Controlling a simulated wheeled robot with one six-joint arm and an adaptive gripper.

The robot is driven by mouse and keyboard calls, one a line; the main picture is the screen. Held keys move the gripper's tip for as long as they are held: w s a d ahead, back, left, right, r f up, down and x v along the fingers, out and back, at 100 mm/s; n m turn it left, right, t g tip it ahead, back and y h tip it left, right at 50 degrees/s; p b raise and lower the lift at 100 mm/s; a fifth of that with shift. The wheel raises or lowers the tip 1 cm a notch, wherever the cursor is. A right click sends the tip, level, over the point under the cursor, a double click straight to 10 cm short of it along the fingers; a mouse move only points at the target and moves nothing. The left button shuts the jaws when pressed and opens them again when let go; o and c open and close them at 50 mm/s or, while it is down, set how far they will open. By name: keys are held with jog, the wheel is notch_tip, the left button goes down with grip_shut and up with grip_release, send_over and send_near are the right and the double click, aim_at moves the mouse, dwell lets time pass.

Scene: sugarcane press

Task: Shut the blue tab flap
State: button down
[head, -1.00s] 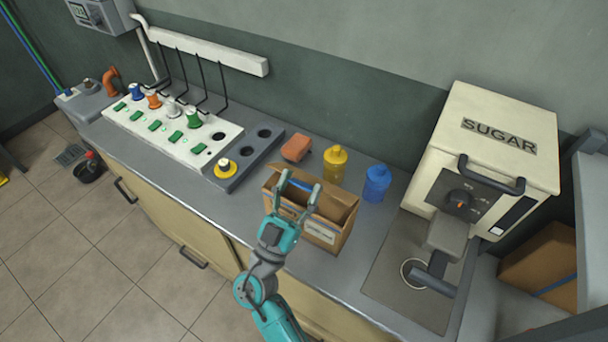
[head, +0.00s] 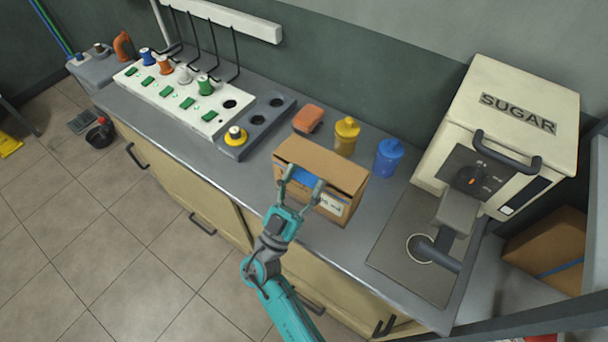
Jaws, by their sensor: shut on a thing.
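The cardboard box (head: 325,160) stands on the grey counter. Its top now looks covered by a brown flap. The blue tab (head: 304,177) shows at the front edge of that top, above a pale label (head: 331,204) on the front wall. My gripper (head: 303,180) is at the front of the box with one finger on each side of the blue tab. It is shut on the tab flap, with its fingers spaced apart. The fingers and wrist hide part of the front wall. Whether the tab is tucked in cannot be seen.
Behind the box are an orange block (head: 308,119), a yellow bottle (head: 346,136) and a blue bottle (head: 388,157). A white panel with plugs (head: 185,95) is at the left. The sugar machine (head: 500,140) is at the right. The counter's front strip is bare.

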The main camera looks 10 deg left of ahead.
jog(key=shift+f, duration=0.2)
jog(key=shift+c, duration=1.2)
grip_release()
jog(key=shift+r, duration=0.1)
jog(key=shift+r, duration=0.1)
notch_tip(320, 180, up, 10)
jog(key=shift+f, duration=0.1)
